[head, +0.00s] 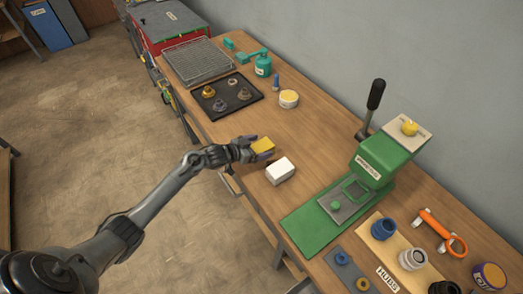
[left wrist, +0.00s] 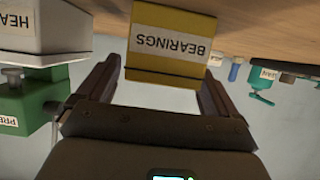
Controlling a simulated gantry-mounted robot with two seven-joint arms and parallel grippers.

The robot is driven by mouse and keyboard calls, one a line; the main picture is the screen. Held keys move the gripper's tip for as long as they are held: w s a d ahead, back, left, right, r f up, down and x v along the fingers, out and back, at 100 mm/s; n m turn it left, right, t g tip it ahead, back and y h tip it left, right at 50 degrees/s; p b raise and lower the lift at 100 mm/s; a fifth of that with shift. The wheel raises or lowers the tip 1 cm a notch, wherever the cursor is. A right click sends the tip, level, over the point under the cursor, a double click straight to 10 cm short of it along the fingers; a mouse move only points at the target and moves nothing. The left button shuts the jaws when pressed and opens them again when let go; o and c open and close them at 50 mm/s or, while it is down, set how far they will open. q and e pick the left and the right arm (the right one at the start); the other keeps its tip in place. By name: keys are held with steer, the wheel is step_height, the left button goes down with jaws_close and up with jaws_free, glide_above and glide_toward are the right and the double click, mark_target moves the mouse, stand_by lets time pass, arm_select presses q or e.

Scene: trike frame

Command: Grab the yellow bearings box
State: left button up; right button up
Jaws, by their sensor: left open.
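The yellow bearings box (head: 263,145) is on the wooden bench near its front edge. In the left wrist view the yellow box (left wrist: 172,79) shows a white label reading BEARINGS, upside down in the picture. My left gripper (head: 256,149) is at the box, and in the left wrist view its two open fingers (left wrist: 158,85) stand one on each side of it. A small gap shows between the box and the fingers. My right gripper is in neither view.
A white box (head: 280,171) stands close beside the yellow box. A green press (head: 372,160) with a black lever is to the right. A black tray (head: 244,108) with several parts, a wire basket (head: 197,62) and a round tin (head: 288,99) lie farther back. Hubs parts (head: 383,228) sit at lower right.

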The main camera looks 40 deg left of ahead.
arm_select(q)
steer(key=shift+x, duration=0.8)
steer(key=c, duration=1.3)
